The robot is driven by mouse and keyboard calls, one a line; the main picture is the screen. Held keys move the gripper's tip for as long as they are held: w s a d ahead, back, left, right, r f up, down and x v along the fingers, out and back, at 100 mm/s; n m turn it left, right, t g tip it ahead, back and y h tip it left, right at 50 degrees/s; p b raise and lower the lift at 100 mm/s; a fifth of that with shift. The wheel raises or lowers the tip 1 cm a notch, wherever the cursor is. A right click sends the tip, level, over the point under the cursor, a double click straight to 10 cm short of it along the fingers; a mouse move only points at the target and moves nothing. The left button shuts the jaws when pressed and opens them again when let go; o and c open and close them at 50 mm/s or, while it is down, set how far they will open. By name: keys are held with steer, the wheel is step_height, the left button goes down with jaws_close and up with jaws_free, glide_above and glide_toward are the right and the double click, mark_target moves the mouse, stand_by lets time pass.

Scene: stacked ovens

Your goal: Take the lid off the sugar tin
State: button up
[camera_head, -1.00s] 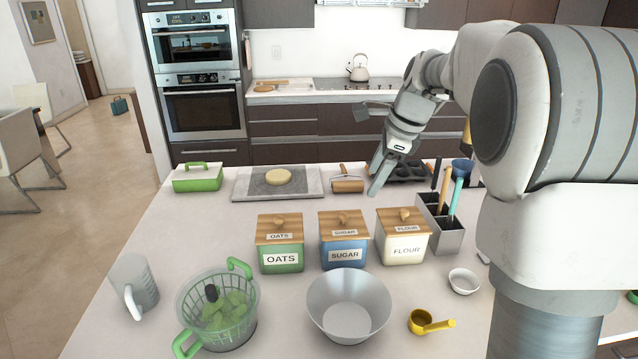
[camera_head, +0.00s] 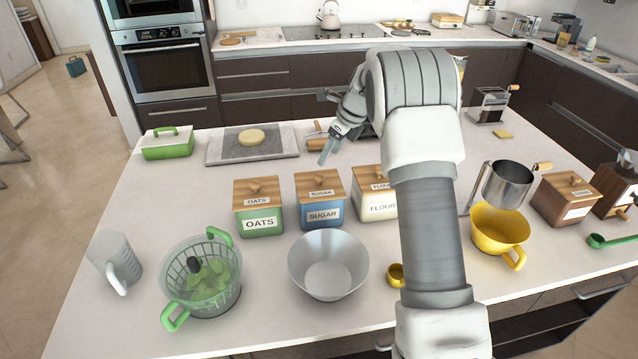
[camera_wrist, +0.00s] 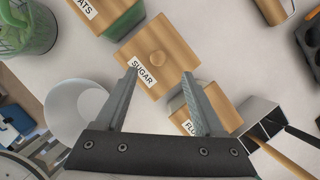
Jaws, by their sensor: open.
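The sugar tin (camera_head: 324,214) is a blue box with a SUGAR label, standing between the oats and flour tins. Its wooden lid (camera_head: 320,184) with a round knob is on top; the lid also shows in the wrist view (camera_wrist: 170,75). My gripper (camera_head: 324,158) is open and empty, above and behind the sugar tin in the head view. In the wrist view my gripper's two fingers (camera_wrist: 160,72) reach toward the sugar lid, with the knob (camera_wrist: 157,58) lying between their lines. The fingers look apart from the lid.
The green oats tin (camera_head: 259,216) stands close on the left and the cream flour tin (camera_head: 373,205) on the right, partly behind my arm. A metal bowl (camera_head: 328,265) stands in front. A stone slab (camera_head: 222,149) lies behind. A colander (camera_head: 207,307) is front left.

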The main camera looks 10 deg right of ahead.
mark_target(319, 175)
steer(key=x, duration=0.3)
steer(key=shift+f, duration=0.1)
steer(key=shift+p+x, duration=0.9)
steer(key=shift+x, duration=1.8)
steer(key=shift+s, duration=0.2)
jaws_close()
